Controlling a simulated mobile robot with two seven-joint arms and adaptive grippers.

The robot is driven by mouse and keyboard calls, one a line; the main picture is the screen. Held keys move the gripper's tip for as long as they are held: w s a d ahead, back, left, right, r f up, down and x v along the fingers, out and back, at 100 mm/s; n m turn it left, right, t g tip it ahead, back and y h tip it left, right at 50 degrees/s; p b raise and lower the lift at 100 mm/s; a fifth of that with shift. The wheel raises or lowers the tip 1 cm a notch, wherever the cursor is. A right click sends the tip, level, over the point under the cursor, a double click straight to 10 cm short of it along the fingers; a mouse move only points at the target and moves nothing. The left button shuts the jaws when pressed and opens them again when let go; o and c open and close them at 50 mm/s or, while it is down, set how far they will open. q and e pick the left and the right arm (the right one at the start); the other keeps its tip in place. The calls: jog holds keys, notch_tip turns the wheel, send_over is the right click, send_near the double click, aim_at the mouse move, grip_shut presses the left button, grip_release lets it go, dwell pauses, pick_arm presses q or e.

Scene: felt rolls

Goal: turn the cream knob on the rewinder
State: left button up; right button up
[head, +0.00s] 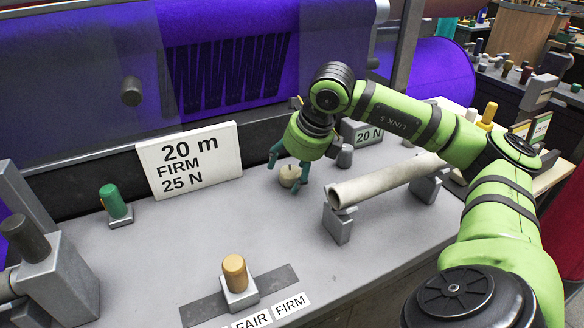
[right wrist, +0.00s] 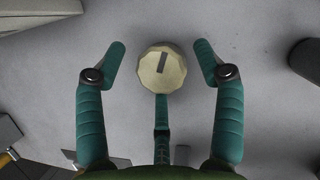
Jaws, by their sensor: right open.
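The cream knob (head: 289,176) stands on the grey top of the rewinder (head: 190,256). In the right wrist view the cream knob (right wrist: 162,70) is faceted and has a dark bar mark on its top. My right gripper (head: 288,166) is above the knob in the head view, pointing down. In the right wrist view my right gripper (right wrist: 160,58) is open, with one finger on each side of the knob and a gap on both sides. A third finger reaches up close below the knob; whether it touches I cannot tell. My left gripper is not in view.
A cream tube (head: 385,180) lies on two grey supports right of the knob. A 20 m FIRM 25 N sign (head: 188,160) stands behind left. A green knob (head: 113,202) and an orange-tan lever knob (head: 235,274) stand left and in front. Purple felt (head: 80,90) hangs behind.

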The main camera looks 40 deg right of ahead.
jog(key=shift+c, duration=0.4)
jog(key=shift+r, duration=0.1)
jog(key=c, duration=1)
jog(key=shift+d+r, duration=0.1)
jog(key=shift+r, duration=0.1)
